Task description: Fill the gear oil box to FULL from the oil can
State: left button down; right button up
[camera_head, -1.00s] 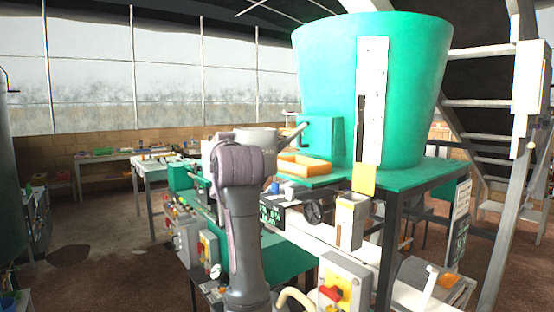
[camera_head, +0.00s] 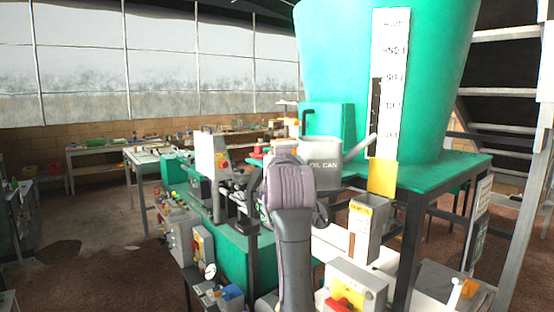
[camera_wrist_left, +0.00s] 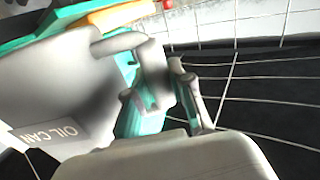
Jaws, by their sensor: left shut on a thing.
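The grey oil can (camera_head: 326,174), labelled OIL CAN, is near the middle of the head view, above the bench, with its spout pointing up and right. It looks roughly upright. In the left wrist view the oil can (camera_wrist_left: 50,85) fills the left side. My left gripper (camera_wrist_left: 158,95) is shut on its handle (camera_wrist_left: 150,62); in the head view my arm hides the fingers. My right gripper is not in view.
A large green vat (camera_head: 430,90) with a white scale stands on a green table (camera_head: 445,172) behind the can. A yellow chute (camera_head: 382,177) hangs above the narrow box. A control box (camera_head: 352,285) with a red switch is below. Machinery fills the left of the bench.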

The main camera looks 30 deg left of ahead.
pick_arm(q)
jog(key=shift+w+a+r+m+p, duration=0.15)
jog(key=shift+a+r+m+p, duration=0.2)
jog(key=shift+r+m+p, duration=0.4)
jog(key=shift+s+d+f, duration=0.1)
jog(key=shift+s+f, duration=0.15)
jog(key=shift+f, duration=0.15)
jog(key=shift+s+d, duration=0.1)
jog(key=shift+d, duration=0.05)
jog(key=shift+w+f, duration=0.15)
jog(key=shift+w, duration=0.15)
jog(key=shift+s+r, duration=0.2)
jog(key=shift+s+a+r+m, duration=0.1)
jog(key=shift+a+r+m, duration=0.2)
jog(key=shift+r, duration=0.2)
jog(key=shift+d+r, duration=0.1)
